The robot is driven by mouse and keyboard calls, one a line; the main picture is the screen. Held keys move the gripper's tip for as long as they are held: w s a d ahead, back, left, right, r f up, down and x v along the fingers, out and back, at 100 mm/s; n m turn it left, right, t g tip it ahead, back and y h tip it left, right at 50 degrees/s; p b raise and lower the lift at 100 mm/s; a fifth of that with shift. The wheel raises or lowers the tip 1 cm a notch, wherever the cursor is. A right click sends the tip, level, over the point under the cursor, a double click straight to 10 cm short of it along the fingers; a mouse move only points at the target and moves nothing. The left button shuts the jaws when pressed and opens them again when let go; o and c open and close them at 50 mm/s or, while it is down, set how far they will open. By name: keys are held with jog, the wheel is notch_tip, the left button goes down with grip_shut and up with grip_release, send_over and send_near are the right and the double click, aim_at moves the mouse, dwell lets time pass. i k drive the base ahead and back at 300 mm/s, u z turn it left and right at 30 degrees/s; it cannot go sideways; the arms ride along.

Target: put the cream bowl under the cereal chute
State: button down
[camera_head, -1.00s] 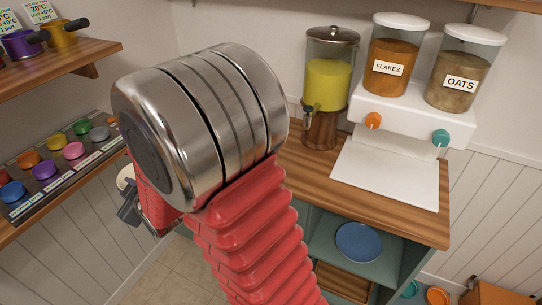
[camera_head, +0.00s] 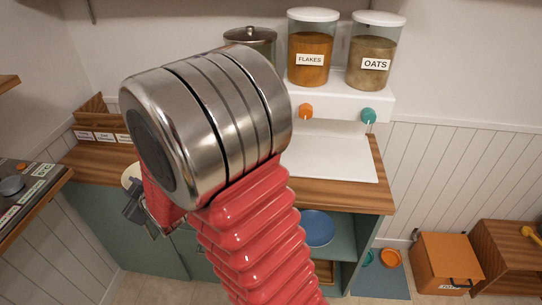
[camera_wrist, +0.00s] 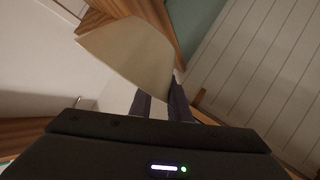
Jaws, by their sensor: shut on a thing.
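My gripper (camera_head: 140,203) shows at the left of my arm in the head view, partly hidden by my wrist. It is shut on the cream bowl (camera_head: 129,175), of which only a sliver of rim shows there. In the wrist view the cream bowl (camera_wrist: 132,48) is large and tilted, beyond my gripper's dark fingers (camera_wrist: 160,100). The cereal dispenser (camera_head: 345,100) stands on the wooden counter, with a flakes jar (camera_head: 309,70) and an oats jar (camera_head: 372,77) on top. An orange knob (camera_head: 305,111) and a teal knob (camera_head: 369,115) mark its front. The bowl is apart from it.
The white base plate (camera_head: 335,157) below the knobs looks empty. A drinks jar (camera_head: 250,40) is partly hidden behind my arm. A blue plate (camera_head: 317,228) lies on the shelf under the counter (camera_head: 350,193). An orange box (camera_head: 447,262) stands on the floor at right.

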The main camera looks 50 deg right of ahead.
aim_at(350, 160)
jog(key=u, duration=0.8)
jog(key=i, duration=0.1)
jog(key=z, duration=2.1)
jog(key=k, duration=0.35)
jog(key=u, duration=0.3)
jog(key=i, duration=0.3)
jog(key=u, duration=0.2)
